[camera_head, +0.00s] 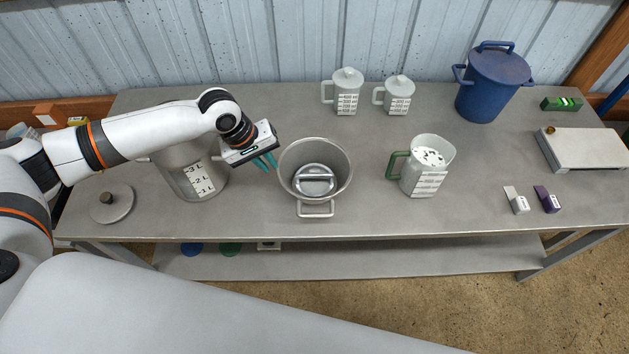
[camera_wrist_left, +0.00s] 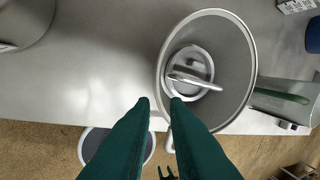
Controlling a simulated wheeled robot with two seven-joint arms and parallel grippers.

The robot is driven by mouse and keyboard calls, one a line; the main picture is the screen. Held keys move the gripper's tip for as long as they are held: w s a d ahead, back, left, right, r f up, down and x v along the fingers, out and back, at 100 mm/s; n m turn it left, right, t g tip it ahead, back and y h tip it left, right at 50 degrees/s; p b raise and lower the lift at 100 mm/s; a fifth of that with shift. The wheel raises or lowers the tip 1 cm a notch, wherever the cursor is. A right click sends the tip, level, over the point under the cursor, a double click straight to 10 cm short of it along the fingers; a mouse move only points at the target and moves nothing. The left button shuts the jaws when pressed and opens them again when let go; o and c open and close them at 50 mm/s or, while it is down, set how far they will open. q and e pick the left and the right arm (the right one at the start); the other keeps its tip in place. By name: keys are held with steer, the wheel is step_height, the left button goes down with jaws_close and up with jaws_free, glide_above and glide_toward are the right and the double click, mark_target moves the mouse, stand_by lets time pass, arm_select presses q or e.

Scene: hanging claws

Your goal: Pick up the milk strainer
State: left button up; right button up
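The milk strainer, as I take it, is the wide grey metal bowl (camera_head: 341,161) in the middle of the table. A round disc with a bar handle (camera_head: 315,179) sits inside it, and a loop handle sticks out at its front. In the left wrist view the bowl (camera_wrist_left: 238,62) is right of and beyond my fingertips, with the disc (camera_wrist_left: 191,73) inside. My left gripper (camera_head: 265,161) has teal fingers, apart and empty, just left of the bowl's rim. The fingers (camera_wrist_left: 160,103) also show in the left wrist view with a gap between them. My right gripper is out of view.
A metal can with litre marks (camera_head: 199,183) stands left under my arm; a round lid (camera_head: 111,207) lies nearby. Right are a green-handled jug (camera_head: 427,178), a blue lidded pot (camera_head: 493,88) and a white flat device (camera_head: 585,150). Two lidded cups (camera_head: 347,93) stand behind.

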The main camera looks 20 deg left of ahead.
mark_target(286, 181)
arm_select(q)
steer(key=shift+n, duration=0.3)
steer(key=x, duration=0.4)
steer(key=p+x, duration=0.1)
steer(key=x, duration=0.2)
steer(key=p+x, duration=0.1)
steer(key=x, duration=0.3)
steer(key=shift+w+f, duration=0.25)
steer(key=shift+w, duration=0.05)
jaws_close()
steer(key=shift+r, duration=0.1)
